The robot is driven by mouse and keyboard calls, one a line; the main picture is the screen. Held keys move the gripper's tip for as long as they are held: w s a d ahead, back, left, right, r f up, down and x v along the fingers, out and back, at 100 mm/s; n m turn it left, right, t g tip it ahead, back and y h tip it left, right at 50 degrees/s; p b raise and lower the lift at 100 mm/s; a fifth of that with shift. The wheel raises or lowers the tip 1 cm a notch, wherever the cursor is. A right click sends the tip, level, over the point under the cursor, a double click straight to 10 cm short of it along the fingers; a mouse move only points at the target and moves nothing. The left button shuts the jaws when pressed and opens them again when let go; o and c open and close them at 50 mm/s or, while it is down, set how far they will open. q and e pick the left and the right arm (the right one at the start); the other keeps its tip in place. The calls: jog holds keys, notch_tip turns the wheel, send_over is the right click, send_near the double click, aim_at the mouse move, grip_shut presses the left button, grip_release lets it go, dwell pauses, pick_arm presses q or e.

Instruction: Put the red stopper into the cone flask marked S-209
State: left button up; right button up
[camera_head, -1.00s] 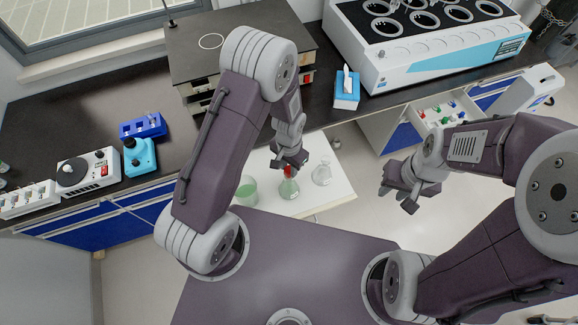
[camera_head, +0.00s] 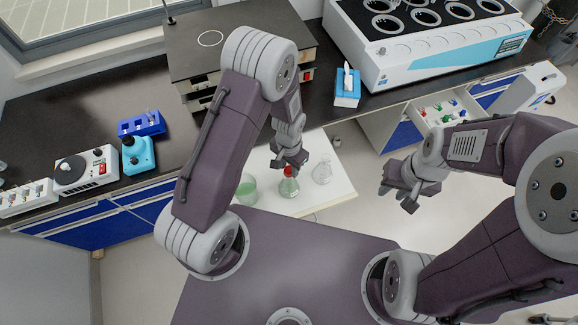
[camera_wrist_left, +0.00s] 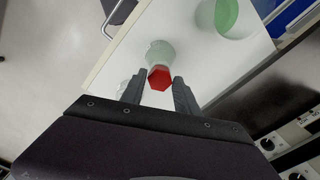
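A cone flask with green liquid (camera_head: 288,187) stands upright on a white surface; it also shows in the left wrist view (camera_wrist_left: 158,52). The red stopper (camera_head: 288,171) is at its mouth and appears seated there; in the left wrist view the stopper (camera_wrist_left: 160,78) shows as a red hexagonal top. My left gripper (camera_head: 291,162) is just above it. In the wrist view its fingers (camera_wrist_left: 159,92) are apart, with gaps on both sides of the stopper. My right gripper (camera_head: 402,199) hangs empty over the floor, its finger gap unclear. No S-209 mark is legible.
A green beaker (camera_head: 247,189) stands left of the flask and a clear flask (camera_head: 322,170) to its right. The white tabletop (camera_head: 318,197) has bare room at the front right. An open drawer (camera_head: 424,118) holds small coloured items.

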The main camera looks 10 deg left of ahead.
pick_arm(q)
jog(key=shift+o, duration=0.9)
notch_tip(320, 180, up, 9)
jog(key=b, duration=0.1)
